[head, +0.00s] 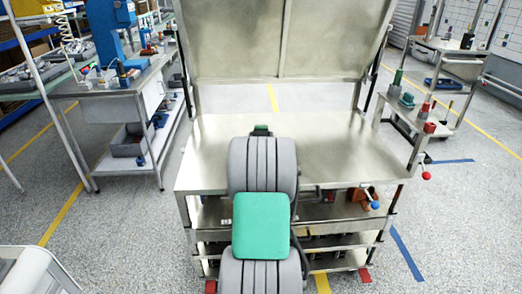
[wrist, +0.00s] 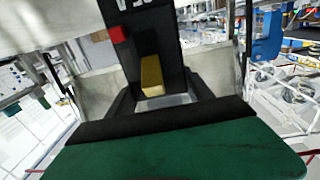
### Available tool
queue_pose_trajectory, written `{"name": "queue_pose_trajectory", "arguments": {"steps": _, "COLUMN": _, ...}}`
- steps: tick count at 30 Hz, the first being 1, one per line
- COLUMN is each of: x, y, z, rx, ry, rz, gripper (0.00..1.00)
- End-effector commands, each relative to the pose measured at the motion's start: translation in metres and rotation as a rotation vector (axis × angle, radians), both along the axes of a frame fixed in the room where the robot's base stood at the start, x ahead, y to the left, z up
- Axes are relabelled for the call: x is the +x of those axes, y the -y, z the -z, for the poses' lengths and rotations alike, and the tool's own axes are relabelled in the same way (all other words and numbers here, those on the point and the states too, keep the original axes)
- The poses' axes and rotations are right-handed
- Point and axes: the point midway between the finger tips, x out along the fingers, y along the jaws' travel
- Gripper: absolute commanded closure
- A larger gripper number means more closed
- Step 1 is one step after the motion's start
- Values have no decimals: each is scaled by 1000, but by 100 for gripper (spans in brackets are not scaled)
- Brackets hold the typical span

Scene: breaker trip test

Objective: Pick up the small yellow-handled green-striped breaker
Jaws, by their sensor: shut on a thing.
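A black breaker (wrist: 144,40) with a yellow-gold handle block (wrist: 151,76), a red patch and white lettering fills the upper middle of the wrist view. My gripper (wrist: 158,92) is shut on it, with dark fingers at either side of its lower end. No green stripe shows on the visible face, and the breaker's top is cut off by the frame. In the head view my arm reaches forward over the steel bench (head: 330,150). The gripper and breaker are mostly hidden behind my arm there.
A raised steel panel (head: 280,40) stands at the back of the bench. The bench top is bare on both sides of my arm. A workbench with a blue machine (head: 108,30) is at left. A cart (head: 412,115) with red and green items is at right.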

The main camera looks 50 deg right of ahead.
Motion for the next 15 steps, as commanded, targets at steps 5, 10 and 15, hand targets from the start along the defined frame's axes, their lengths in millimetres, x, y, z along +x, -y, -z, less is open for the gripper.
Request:
{"name": "queue_pose_trajectory", "arguments": {"steps": 5, "x": 0, "y": 0, "z": 0, "rx": 1, "ry": -1, "rz": 1, "gripper": 87}}
{"name": "queue_pose_trajectory", "arguments": {"steps": 10, "x": -1, "y": 0, "z": 0, "rx": 1, "ry": -1, "rz": 1, "gripper": 100}}
{"name": "queue_pose_trajectory", "arguments": {"steps": 15, "x": 0, "y": 1, "z": -3, "rx": -4, "ry": 3, "rz": 1, "gripper": 100}}
